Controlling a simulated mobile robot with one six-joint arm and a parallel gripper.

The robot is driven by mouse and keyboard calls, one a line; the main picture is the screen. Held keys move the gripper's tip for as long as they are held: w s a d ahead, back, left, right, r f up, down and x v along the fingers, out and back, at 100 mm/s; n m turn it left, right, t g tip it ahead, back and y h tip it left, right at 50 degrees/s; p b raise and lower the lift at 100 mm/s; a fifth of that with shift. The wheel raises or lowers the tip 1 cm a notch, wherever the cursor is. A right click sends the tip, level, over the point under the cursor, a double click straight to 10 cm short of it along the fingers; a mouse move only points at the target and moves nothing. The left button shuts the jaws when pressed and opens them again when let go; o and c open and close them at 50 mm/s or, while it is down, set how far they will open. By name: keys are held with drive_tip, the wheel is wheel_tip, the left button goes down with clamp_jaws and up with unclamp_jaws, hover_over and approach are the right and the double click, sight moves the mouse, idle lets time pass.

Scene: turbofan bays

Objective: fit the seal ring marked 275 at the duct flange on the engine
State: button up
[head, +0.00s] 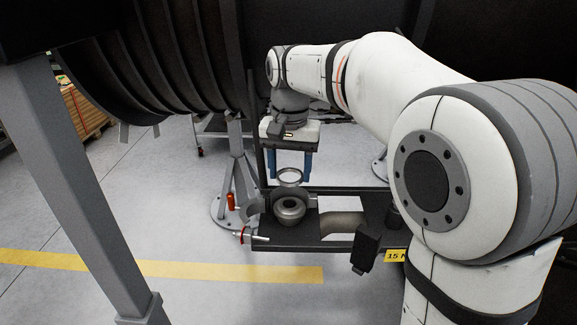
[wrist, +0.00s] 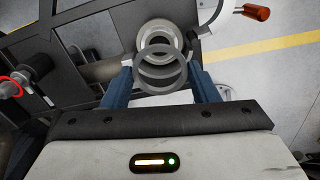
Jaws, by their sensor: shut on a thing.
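A thin grey seal ring (head: 289,184) is held flat between the blue fingers of my gripper (head: 290,174). In the wrist view the ring (wrist: 160,90) spans the gap between the fingers of my gripper (wrist: 162,76). No marking on the ring is legible. Below it stands a round metal duct flange (head: 290,214) with a dark open mouth. The flange also shows in the wrist view (wrist: 168,26), partly behind the ring. In the head view the ring hangs apart above the flange's mouth. Whether it is centred is hard to tell.
The flange stands on a dark shelf (head: 275,240) beside a bent tan duct (head: 345,222). An orange-handled lever (head: 231,201) is at left, near a grey stand (head: 238,160). A big dark ribbed casing (head: 160,50) hangs above left. A grey post (head: 75,190) stands in front left.

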sight(289, 203)
drive_tip(key=shift+s+r, duration=0.1)
drive_tip(key=shift+s+f, duration=0.1)
drive_tip(key=shift+f, duration=0.35)
drive_tip(key=shift+f+b, duration=1.6)
drive_tip(key=shift+f, duration=0.7)
drive_tip(key=shift+f+b, duration=0.4)
drive_tip(key=shift+f, duration=0.55)
drive_tip(key=o, duration=1.1)
drive_tip(key=shift+o, duration=0.2)
drive_tip(key=shift+r, duration=0.1)
